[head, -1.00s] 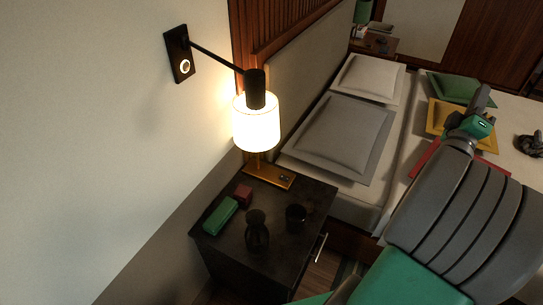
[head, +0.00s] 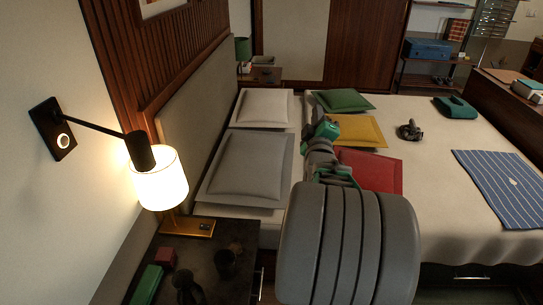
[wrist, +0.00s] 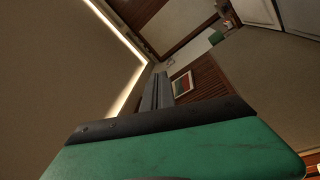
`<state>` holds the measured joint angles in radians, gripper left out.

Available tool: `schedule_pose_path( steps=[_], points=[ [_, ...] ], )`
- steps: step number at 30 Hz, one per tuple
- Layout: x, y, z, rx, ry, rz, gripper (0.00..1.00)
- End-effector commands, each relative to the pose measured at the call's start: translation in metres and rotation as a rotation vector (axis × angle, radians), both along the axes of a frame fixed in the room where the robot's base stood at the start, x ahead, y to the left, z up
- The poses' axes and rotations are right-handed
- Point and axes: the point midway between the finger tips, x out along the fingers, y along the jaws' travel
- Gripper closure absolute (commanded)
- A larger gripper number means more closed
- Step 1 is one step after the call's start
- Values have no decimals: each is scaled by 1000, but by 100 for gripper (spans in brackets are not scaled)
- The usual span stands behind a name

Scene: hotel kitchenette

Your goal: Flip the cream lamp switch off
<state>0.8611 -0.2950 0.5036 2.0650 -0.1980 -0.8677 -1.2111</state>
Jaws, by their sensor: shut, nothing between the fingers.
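A lit cream lampshade (head: 160,180) glows at the left of the head view, below the black holder of a wall arm. A brass base (head: 186,226) with small dark controls stands under it on the nightstand; the shade hides what lies between. A black wall plate (head: 53,130) carries a round, glowing ring (head: 63,141). My gripper (head: 318,140) appears over the bed, right of the lamp and well apart from it, partly hidden by my arm. In the wrist view its grey fingers (wrist: 157,92) are together and empty. No lamp switch shows in the wrist view.
The dark nightstand (head: 205,262) holds a green box (head: 147,284), a red block (head: 165,258), a dark cup (head: 225,262) and a dark vase-like item (head: 187,289). The headboard (head: 205,115) and bed with pillows (head: 247,168) lie to the right.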

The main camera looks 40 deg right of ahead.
Motion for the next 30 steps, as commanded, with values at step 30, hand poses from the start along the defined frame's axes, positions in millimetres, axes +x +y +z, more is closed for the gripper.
schedule_pose_path(
  steps=[30],
  points=[
    [-120,403,-188,1367,869,-63,100]
  ],
)
